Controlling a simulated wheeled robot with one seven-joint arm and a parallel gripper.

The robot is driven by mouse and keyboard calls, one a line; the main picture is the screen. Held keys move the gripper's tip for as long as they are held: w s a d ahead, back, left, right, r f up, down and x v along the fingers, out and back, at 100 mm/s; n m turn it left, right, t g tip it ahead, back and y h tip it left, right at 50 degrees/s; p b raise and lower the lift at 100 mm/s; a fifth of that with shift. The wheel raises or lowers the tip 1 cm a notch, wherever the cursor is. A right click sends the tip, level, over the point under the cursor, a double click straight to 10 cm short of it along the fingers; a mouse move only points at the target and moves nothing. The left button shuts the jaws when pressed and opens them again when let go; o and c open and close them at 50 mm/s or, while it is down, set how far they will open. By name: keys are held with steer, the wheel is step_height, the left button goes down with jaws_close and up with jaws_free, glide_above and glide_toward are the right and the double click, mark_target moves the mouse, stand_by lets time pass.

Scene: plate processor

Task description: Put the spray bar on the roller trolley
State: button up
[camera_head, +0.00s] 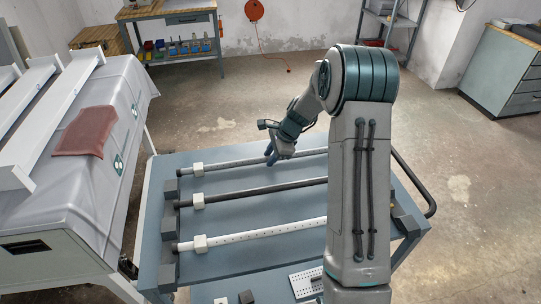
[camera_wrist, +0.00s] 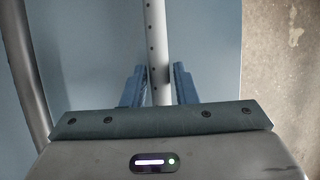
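The blue-grey trolley (camera_head: 160,215) carries three parallel bars. The far one is a grey bar with small holes (camera_head: 227,165); it also shows in the wrist view (camera_wrist: 155,40). The middle bar is dark (camera_head: 250,189). The near one is white with a row of holes (camera_head: 265,232). I cannot tell for certain which is the spray bar. My gripper (camera_head: 271,158) points down at the far bar. In the wrist view its blue fingers (camera_wrist: 160,84) stand on either side of that bar, with a narrow gap visible. The bar's right part is behind my arm.
White blocks sit on the bars near dark end supports (camera_head: 170,190). A perforated plate (camera_head: 306,282) and small blocks lie at the trolley's front. A covered grey machine (camera_head: 60,200) stands on the left. The trolley's black handle (camera_head: 418,185) is at right. Floor is open at right.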

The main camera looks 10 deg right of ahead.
steer(key=v, duration=1.2)
steer(key=s+a+r+n+h, duration=0.1)
steer(key=s+a+r+n, duration=0.1)
steer(key=s+r+n, duration=0.45)
steer(key=s+a+r+n+h, duration=0.1)
steer(key=s+a+n, duration=0.15)
steer(key=s, duration=0.65)
steer(key=s+f+n+h, duration=0.1)
steer(key=s+n+h, duration=0.1)
steer(key=s+n, duration=0.6)
steer(key=shift+s+n+t, duration=0.3)
steer(key=shift+s+t, duration=0.1)
steer(key=shift+s, duration=2.75)
